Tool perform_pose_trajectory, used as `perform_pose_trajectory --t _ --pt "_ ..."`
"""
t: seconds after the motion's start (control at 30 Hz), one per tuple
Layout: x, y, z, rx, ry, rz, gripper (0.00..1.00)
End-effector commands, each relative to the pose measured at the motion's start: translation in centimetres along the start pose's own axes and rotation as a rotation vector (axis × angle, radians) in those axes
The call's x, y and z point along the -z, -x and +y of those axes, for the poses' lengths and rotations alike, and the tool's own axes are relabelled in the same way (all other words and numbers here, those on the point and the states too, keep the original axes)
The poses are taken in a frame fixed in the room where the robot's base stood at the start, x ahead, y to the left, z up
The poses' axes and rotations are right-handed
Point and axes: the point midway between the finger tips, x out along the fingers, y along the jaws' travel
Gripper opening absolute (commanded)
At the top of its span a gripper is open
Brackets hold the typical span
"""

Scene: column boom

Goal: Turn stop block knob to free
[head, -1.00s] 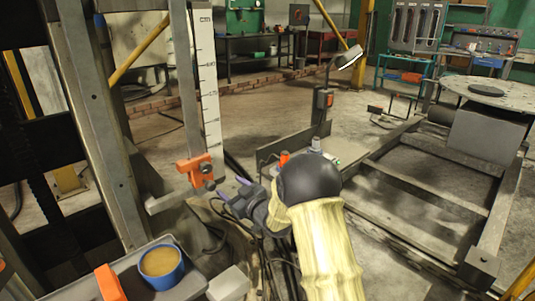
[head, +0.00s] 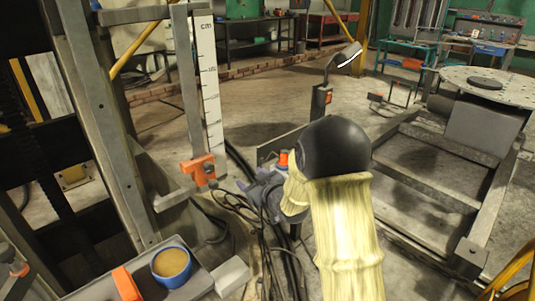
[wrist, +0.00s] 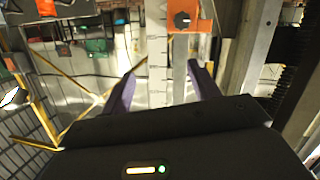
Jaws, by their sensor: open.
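The orange stop block (head: 197,168) sits on a grey upright rail beside a white centimetre scale (head: 208,85). Its dark round knob (head: 212,184) shows at the block's lower right. In the wrist view the block (wrist: 205,20) is at the top, with the knob (wrist: 183,20) facing the camera and a pale pointer mark on it. My gripper's two purple fingers (wrist: 163,90) are spread and empty, below the knob in that picture and apart from it. In the head view my gripper (head: 250,186) is right of the block, partly hidden by my arm.
A grey tray (head: 95,292) with a blue cup (head: 171,265) and an orange item (head: 126,284) is at lower left. Dark cables (head: 240,205) hang close to the gripper. A steel column (head: 100,120) stands left of the rail. A low metal frame (head: 435,185) lies to the right.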

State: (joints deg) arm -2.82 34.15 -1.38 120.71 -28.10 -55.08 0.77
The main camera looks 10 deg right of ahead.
Motion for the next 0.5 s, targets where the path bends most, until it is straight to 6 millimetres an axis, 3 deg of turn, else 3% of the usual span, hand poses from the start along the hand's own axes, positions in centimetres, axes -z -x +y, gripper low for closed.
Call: perform_pose_trajectory --t 0.03,0.5 --pt "1.1 0.5 0.4 -0.007 -0.003 -0.014 0.61" --pt "4.6 4.2 2.3 -0.067 -0.041 -0.168 0.61"
